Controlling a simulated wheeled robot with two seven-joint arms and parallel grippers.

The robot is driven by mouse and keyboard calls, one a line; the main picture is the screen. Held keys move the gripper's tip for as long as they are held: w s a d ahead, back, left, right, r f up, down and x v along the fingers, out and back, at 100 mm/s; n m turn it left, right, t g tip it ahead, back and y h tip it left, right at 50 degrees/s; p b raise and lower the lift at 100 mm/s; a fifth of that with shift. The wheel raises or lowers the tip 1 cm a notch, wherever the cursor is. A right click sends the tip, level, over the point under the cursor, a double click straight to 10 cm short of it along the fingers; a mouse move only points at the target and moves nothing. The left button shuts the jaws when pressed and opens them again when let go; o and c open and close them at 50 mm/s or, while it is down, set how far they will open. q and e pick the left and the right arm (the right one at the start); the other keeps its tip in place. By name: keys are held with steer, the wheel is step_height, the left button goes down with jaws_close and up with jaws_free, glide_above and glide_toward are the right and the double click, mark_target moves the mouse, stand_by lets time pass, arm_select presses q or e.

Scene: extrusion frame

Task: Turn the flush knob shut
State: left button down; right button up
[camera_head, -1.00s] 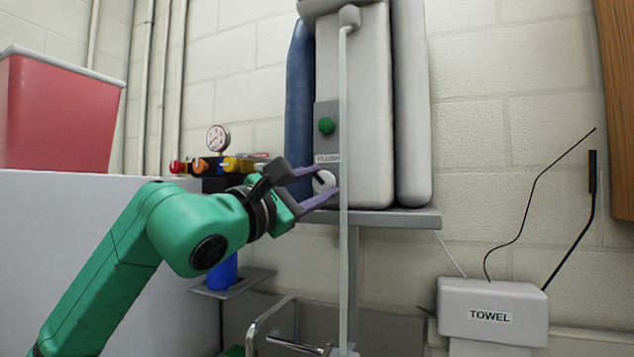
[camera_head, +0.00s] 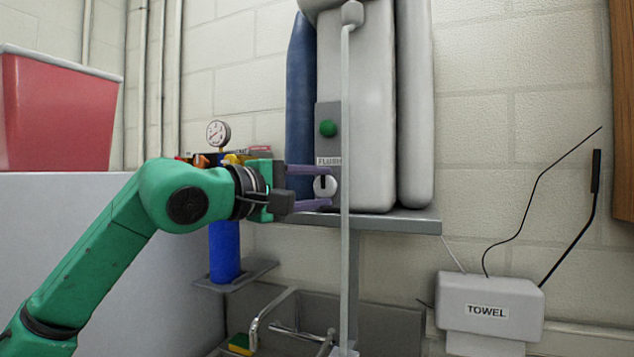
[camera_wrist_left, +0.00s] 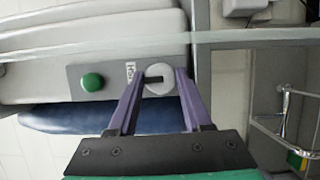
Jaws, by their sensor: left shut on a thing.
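The flush knob (camera_head: 327,186) is a round white knob with a dark bar, under the FLUSH label on the grey panel (camera_head: 328,152). In the head view its bar stands upright. My left gripper (camera_head: 322,187) reaches in from the left and is shut on the knob, one purple finger above it and one below. In the left wrist view the knob (camera_wrist_left: 158,76) sits between the two fingertips of my left gripper (camera_wrist_left: 157,88). My right gripper is not in view.
A green button (camera_head: 328,128) sits on the panel above the knob. A thin pale vertical pipe (camera_head: 345,250) runs close right of the knob. A grey shelf (camera_head: 400,222) is just below. A gauge (camera_head: 218,133) and blue cylinder (camera_head: 225,250) stand left, near my arm.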

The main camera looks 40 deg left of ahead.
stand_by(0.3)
arm_select(q)
steer(key=shift+c, duration=1.7)
jaws_free()
steer(key=s+b, duration=0.7)
steer(key=s, duration=0.7)
steer(key=shift+s+a, duration=0.25)
steer(key=shift+a, duration=0.2)
steer(key=shift+r, duration=0.1)
